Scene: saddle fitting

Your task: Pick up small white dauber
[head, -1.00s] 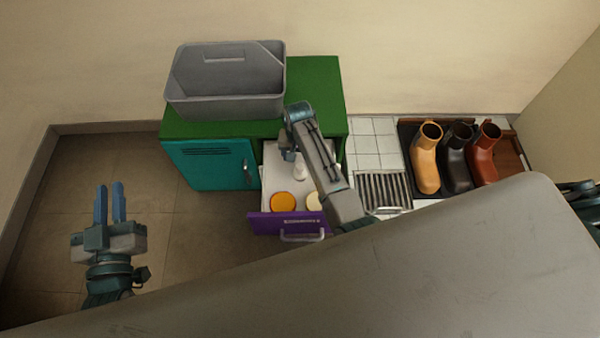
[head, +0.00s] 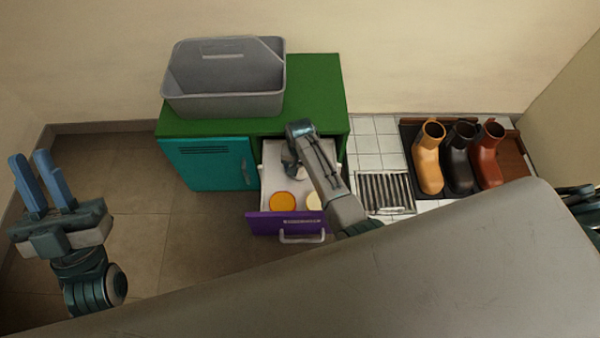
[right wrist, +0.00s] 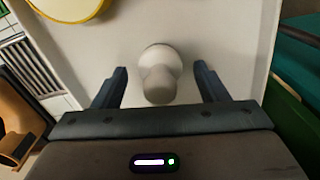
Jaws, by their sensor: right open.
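The small white dauber (right wrist: 158,76) stands in the open drawer (head: 282,177), seen in the right wrist view between the two fingers of my right gripper (right wrist: 160,85). The fingers are apart with a gap on each side of the dauber, and they do not appear to touch it. In the head view my right arm reaches down into the drawer and hides most of the dauber and the gripper's fingers. My left gripper (head: 43,180) is open and empty over the floor at the far left.
An orange-lidded tin (head: 282,201) and a cream-lidded tin (head: 314,201) sit toward the drawer's front. A grey tote (head: 225,100) stands on the green cabinet top (head: 318,85). Several boots (head: 458,160) stand on the right, beside a slatted grate (head: 385,193).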

